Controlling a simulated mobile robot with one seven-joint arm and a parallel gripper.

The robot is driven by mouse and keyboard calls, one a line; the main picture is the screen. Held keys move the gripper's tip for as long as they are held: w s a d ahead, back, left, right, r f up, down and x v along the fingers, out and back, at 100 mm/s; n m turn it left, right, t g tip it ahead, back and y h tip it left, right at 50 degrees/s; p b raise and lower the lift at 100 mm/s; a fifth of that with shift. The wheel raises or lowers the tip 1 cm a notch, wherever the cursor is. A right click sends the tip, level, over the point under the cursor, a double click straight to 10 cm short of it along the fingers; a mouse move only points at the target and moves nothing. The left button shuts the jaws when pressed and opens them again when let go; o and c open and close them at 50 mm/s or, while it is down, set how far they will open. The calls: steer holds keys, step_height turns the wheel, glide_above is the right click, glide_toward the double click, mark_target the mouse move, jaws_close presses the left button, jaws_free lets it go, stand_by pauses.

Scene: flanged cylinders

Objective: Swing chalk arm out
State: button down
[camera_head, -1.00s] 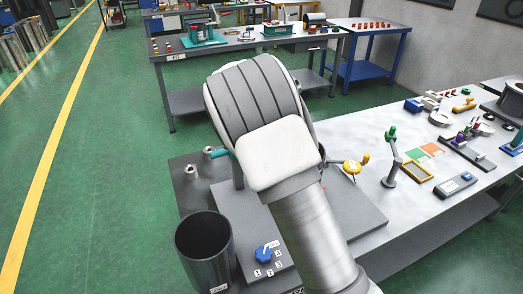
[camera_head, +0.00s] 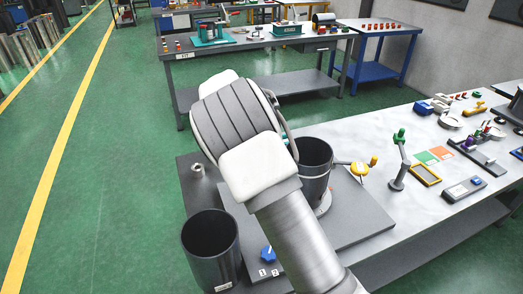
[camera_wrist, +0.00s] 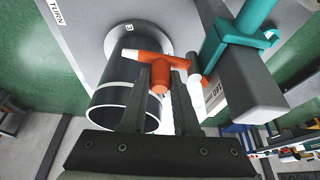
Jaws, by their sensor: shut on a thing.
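In the wrist view, my gripper (camera_wrist: 163,98) is shut on an orange T-shaped piece (camera_wrist: 156,64), with its stub between the fingers. The piece has a white, chalk-like tip at its left end, over the dark cylinder (camera_wrist: 98,110). Its right end lies near a teal bracket (camera_wrist: 222,48) on a grey block (camera_wrist: 245,90); whether they join, I cannot tell. The cylinder stands on a pale flange. In the head view, my gripper and the orange piece are hidden behind my white and grey wrist; the cylinder (camera_head: 314,175) shows right of it, with a bit of teal (camera_head: 285,141) alongside.
A black bin (camera_head: 210,245) stands at the plate's front left corner, near a blue knob (camera_head: 267,254). A small metal flanged cylinder (camera_head: 198,172) stands at left.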

steer(key=c, duration=0.9)
jaws_free()
steer(key=shift+r, duration=0.1)
steer(key=v, duration=1.7)
steer(key=shift+r+b, duration=0.2)
steer(key=shift+b, duration=0.1)
